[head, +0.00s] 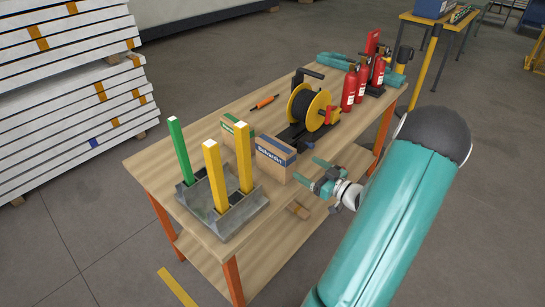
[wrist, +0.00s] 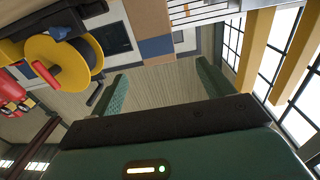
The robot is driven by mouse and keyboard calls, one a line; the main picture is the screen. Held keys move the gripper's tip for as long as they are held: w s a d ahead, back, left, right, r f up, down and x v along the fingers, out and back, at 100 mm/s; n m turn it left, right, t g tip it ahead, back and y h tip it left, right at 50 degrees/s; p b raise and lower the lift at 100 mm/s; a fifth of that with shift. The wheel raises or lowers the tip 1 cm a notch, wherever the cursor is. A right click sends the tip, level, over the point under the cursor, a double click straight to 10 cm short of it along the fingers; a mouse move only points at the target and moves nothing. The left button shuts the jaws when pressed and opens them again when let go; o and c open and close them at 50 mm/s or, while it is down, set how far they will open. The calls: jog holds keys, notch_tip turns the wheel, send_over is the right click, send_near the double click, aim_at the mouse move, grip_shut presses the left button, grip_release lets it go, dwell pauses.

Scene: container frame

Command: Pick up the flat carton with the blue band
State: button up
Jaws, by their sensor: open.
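The carton with the blue band (head: 275,160) is a brown box standing on the wooden workbench (head: 190,252), near its front edge. It also shows in the wrist view (wrist: 148,18), ahead of the jaws, with its blue band towards them. My gripper (head: 311,169) is open and empty, just right of the carton in the head view. Its two teal fingers point towards the carton, with a gap between. In the wrist view the fingers (wrist: 162,82) stand apart on either side of the band, and the carton is not between them.
A carton with a green band (head: 238,131) stands behind the blue-banded one. A grey holder (head: 222,222) with green and yellow posts is to the left. A yellow-black reel (head: 310,108) and red extinguishers (head: 349,91) stand beyond. An orange screwdriver (head: 264,102) lies at the back.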

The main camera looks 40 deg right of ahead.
aim_at(291, 158)
jog(key=w, duration=0.7)
jog(key=shift+w+a, duration=0.15)
jog(key=shift+a, duration=0.05)
jog(key=w, duration=0.6)
jog(key=shift+r, duration=0.2)
jog(key=c, duration=1.7)
